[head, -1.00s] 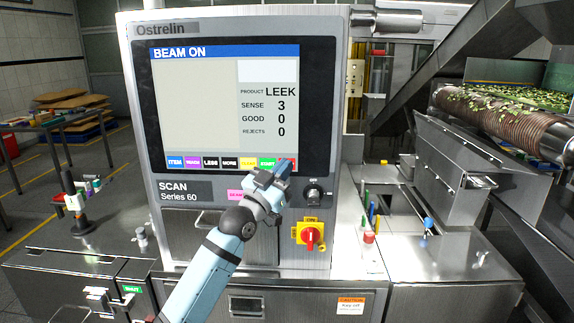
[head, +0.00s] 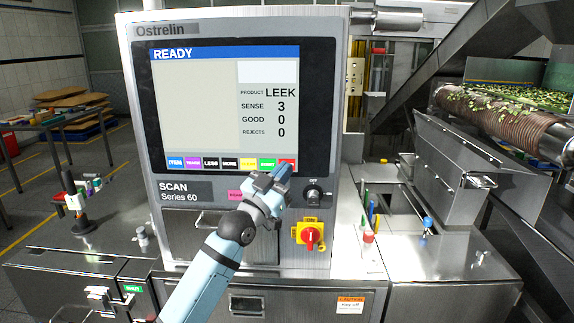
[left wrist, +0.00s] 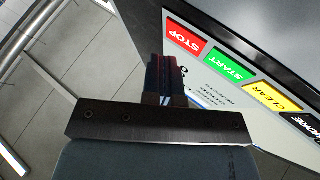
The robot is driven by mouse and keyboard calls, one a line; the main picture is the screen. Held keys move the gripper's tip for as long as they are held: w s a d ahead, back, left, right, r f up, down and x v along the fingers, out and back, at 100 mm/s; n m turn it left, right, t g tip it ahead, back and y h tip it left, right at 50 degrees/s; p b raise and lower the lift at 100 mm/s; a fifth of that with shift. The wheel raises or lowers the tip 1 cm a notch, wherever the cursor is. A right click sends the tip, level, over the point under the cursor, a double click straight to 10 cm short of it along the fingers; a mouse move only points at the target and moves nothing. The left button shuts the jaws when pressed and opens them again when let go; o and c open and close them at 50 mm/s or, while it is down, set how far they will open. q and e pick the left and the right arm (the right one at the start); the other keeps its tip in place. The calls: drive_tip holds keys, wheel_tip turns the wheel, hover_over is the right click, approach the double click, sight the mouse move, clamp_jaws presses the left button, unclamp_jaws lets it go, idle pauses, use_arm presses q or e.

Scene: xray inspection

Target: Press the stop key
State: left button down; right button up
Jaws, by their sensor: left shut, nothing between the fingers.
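The red stop key (head: 287,163) is at the right end of the key row below the screen (head: 220,110). The screen header reads READY. My left gripper (head: 282,173) is shut and empty, just below the stop key, and hides part of it in the head view. In the left wrist view the stop key (left wrist: 184,40) shows with its label, to the right of the shut fingers (left wrist: 165,65); a gap appears to lie between them and the panel. My right gripper is not in view.
The green start key (left wrist: 227,66) and yellow clear key (left wrist: 272,97) are beside the stop key. Below the panel are a black rotary switch (head: 313,193) and a red knob on a yellow plate (head: 311,236). A conveyor with leaves (head: 500,115) runs at the right.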

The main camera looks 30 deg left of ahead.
use_arm(q)
drive_tip(key=s+d, duration=0.1)
drive_tip(key=s+d+p, duration=0.1)
drive_tip(key=s, duration=0.1)
drive_tip(key=s+d+p, duration=0.1)
drive_tip(key=s, duration=0.1)
idle(0.3)
idle(0.6)
drive_tip(key=s+d+f+g+p, duration=0.1)
drive_tip(key=s+d+f+g, duration=0.15)
drive_tip(key=f, duration=0.75)
drive_tip(key=s+d+f+g+p, duration=0.1)
drive_tip(key=s+d+f+g, duration=0.2)
drive_tip(key=f, duration=0.7)
drive_tip(key=s+d+f+g+p, duration=0.1)
drive_tip(key=s+d+f+g, duration=0.2)
drive_tip(key=s+f, duration=0.6)
drive_tip(key=s+d+f+g+p, duration=0.1)
drive_tip(key=s+d+f+g, duration=0.3)
drive_tip(key=s+d+f, duration=0.3)
wheel_tip(320, 180, down, 5)
drive_tip(key=shift+s+d+f+n+h, duration=0.15)
drive_tip(key=shift+s+n+h, duration=0.25)
drive_tip(key=shift+s, duration=0.8)
